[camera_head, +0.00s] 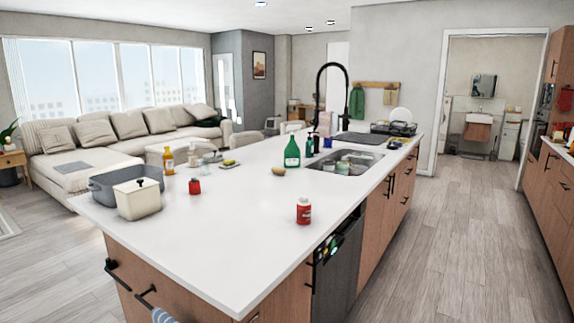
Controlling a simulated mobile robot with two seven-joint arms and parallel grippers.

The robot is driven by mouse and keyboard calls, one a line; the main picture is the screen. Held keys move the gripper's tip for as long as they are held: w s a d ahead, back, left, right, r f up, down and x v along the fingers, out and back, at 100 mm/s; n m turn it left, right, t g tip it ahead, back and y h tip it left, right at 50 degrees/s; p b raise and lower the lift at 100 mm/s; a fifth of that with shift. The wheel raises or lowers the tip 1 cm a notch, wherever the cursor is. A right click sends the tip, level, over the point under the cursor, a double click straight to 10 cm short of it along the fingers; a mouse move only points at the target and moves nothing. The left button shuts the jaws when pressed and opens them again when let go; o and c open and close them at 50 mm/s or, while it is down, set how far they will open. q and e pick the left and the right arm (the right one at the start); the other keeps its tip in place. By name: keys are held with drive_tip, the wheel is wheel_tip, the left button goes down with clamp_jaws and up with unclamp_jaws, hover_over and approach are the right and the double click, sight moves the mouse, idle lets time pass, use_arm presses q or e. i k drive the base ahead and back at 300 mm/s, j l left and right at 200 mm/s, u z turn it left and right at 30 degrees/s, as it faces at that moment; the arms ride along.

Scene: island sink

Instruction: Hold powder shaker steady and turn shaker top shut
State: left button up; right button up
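A small red container with a pale top and a pale label (304,212) stands upright near the right front edge of the island's white counter. It may be the powder shaker, but the label is too small to read. I cannot tell from here whether the shaker's top is open or shut. Neither of my grippers shows in the head view, and nothing is touching either red container.
The white island counter (235,235) has free room around both red containers. A cream canister (139,201) and a grey basin (105,188) stand at the left. A green bottle (292,153) stands by the sink (330,168). Open floor (440,230) lies right of the island.

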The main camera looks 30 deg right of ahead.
sight(303, 200)
drive_tip(key=i+l+u, duration=0.1)
drive_tip(key=l+u, duration=0.35)
drive_tip(key=l, duration=0.6)
drive_tip(key=l+u, duration=0.15)
drive_tip(key=l, duration=0.9)
drive_tip(key=l+u, duration=0.15)
drive_tip(key=l, duration=0.9)
drive_tip(key=k, duration=0.1)
